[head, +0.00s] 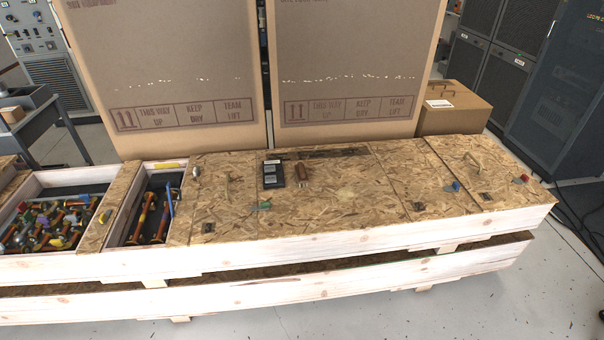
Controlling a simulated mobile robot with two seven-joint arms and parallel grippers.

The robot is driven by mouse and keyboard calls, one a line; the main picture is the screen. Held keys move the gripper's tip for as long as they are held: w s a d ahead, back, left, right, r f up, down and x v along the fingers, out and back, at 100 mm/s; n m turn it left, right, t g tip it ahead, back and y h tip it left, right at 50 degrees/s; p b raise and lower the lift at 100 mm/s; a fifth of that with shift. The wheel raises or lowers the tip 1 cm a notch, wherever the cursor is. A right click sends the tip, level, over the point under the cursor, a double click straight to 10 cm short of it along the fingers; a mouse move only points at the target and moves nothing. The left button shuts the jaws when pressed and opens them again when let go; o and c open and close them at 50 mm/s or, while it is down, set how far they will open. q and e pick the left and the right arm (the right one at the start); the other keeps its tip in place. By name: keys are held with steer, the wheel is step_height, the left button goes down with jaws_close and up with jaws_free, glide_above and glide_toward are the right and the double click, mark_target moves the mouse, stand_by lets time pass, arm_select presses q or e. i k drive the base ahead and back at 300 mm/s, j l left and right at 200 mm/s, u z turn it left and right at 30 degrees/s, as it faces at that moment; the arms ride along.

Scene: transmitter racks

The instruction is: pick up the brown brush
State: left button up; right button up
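A small reddish-brown object (303,172), which looks like the brown brush, lies on the chipboard top of the long wooden crate (345,205). It sits just right of a dark device with two grey panels (272,174). Its bristles are too small to make out. Neither of my grippers is in view, and nothing touches the brush.
Open crate compartments at left hold orange-and-dark tools (148,218) and a mixed pile of parts (45,225). Small coloured items lie on the lid, including a blue one (456,186). Tall cardboard boxes (165,60) stand behind. Grey floor in front is clear.

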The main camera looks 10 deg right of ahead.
mark_target(300, 170)
steer(key=u, duration=0.35)
steer(key=i+l+u, duration=0.1)
steer(key=l+u, duration=0.6)
steer(key=u, duration=0.2)
steer(key=l+u, duration=0.3)
steer(key=l, duration=1.05)
steer(key=k+l, duration=0.15)
steer(key=l, duration=0.3)
steer(key=u, duration=0.05)
